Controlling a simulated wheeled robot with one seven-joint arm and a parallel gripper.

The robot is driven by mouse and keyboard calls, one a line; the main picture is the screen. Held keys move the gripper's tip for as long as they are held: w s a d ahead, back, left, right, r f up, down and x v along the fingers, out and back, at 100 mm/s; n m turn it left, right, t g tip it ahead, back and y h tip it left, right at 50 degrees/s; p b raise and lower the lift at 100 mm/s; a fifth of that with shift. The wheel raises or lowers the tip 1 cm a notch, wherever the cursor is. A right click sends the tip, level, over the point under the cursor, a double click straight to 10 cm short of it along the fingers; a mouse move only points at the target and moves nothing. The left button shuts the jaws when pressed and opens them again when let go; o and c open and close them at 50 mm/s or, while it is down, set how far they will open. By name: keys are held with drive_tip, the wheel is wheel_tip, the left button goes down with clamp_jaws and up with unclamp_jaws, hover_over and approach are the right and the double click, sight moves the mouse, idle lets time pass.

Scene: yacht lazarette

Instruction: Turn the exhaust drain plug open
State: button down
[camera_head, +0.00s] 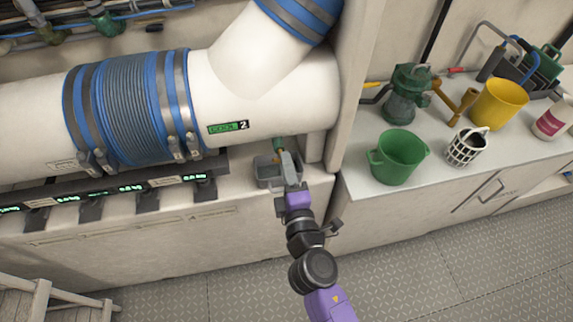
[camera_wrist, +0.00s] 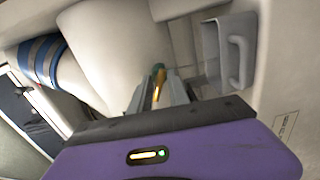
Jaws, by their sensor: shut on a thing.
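The exhaust drain plug (camera_head: 278,146) shows as a small green and brass piece under the white exhaust pipe (camera_head: 290,95). In the wrist view the plug (camera_wrist: 158,80) stands between my fingers, its brass part toward me and its green part beyond. My gripper (camera_head: 286,160) is at the plug from the front and is shut on it. The fingers hide much of the plug, and I cannot tell how far it is turned. A label reading "COOL 2" (camera_head: 228,127) is on the pipe left of the plug.
A small grey container (camera_head: 268,178) sits on the ledge just below the plug, close to my fingers; it also shows in the wrist view (camera_wrist: 230,55). A counter at right holds a green bucket (camera_head: 398,160), a yellow bucket (camera_head: 499,105) and a green pump (camera_head: 408,95). The floor (camera_head: 420,280) in front is clear.

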drive_tip(key=c, duration=2.2)
unclamp_jaws()
drive_tip(key=n, duration=0.2)
drive_tip(key=a+r+n, duration=0.1)
drive_tip(key=n, duration=0.2)
drive_tip(key=shift+a+r+n+y+p, duration=0.2)
drive_tip(key=shift+n+y+p, duration=0.1)
drive_tip(key=shift+y+p, duration=0.1)
drive_tip(key=c, duration=2.2)
unclamp_jaws()
drive_tip(key=shift+d+n, duration=0.2)
drive_tip(key=shift+n, duration=0.7)
drive_tip(key=c, duration=2.1)
unclamp_jaws()
drive_tip(key=shift+f, duration=0.1)
drive_tip(key=shift+c, duration=0.2)
drive_tip(key=shift+w+d+n+h, duration=0.2)
drive_tip(key=shift+d+n+h, duration=0.1)
drive_tip(key=shift+d, duration=0.05)
drive_tip(key=o, duration=1.4)
drive_tip(key=shift+f+b+v, duration=0.2)
drive_tip(key=shift+b+v, duration=0.1)
drive_tip(key=shift+v, duration=3.7)
drive_tip(key=shift+a, duration=0.1)
